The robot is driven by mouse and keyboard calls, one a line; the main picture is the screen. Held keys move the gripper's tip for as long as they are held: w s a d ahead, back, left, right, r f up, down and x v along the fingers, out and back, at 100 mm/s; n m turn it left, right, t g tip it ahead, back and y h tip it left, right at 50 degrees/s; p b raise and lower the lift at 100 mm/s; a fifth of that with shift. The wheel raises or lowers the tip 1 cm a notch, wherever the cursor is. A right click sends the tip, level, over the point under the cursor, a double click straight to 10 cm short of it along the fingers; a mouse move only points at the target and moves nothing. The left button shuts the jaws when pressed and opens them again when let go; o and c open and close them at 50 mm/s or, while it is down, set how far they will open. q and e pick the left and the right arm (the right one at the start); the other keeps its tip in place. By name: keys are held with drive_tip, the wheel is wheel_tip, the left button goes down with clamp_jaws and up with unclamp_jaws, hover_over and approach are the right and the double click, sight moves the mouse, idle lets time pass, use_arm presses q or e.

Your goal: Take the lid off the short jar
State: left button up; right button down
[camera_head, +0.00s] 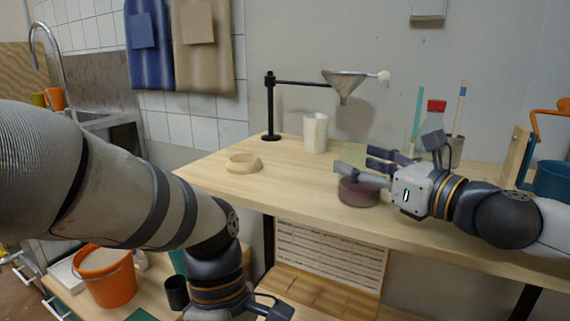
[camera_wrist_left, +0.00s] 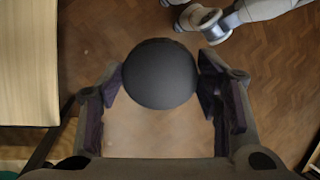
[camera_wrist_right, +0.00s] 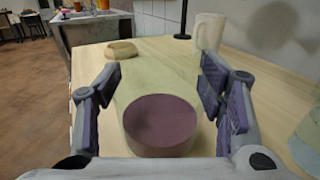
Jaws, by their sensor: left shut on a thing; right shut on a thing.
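A short maroon jar (camera_head: 360,192) stands on the wooden table near its front edge. It also shows in the right wrist view (camera_wrist_right: 160,127), its round top facing the camera; I cannot tell whether that is a lid or the open inside. My right gripper (camera_head: 356,162) is shut on the jar, one finger on each side. My left gripper (camera_head: 272,308) is low at the bottom of the head view, in front of and below the tabletop, partly cut off. In the left wrist view it is shut on a dark grey round piece (camera_wrist_left: 160,75), possibly the lid, above the floor.
A beige ring-shaped piece (camera_head: 244,163) lies at the table's left. A white mug (camera_head: 315,133) and a black stand (camera_head: 270,108) holding a funnel (camera_head: 345,83) are behind. A red-capped bottle (camera_head: 434,117) is behind my right gripper. An orange bucket (camera_head: 106,277) is lower left.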

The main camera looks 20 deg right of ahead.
drive_tip(key=shift+f, duration=0.1)
drive_tip(key=shift+c, duration=2.2)
unclamp_jaws()
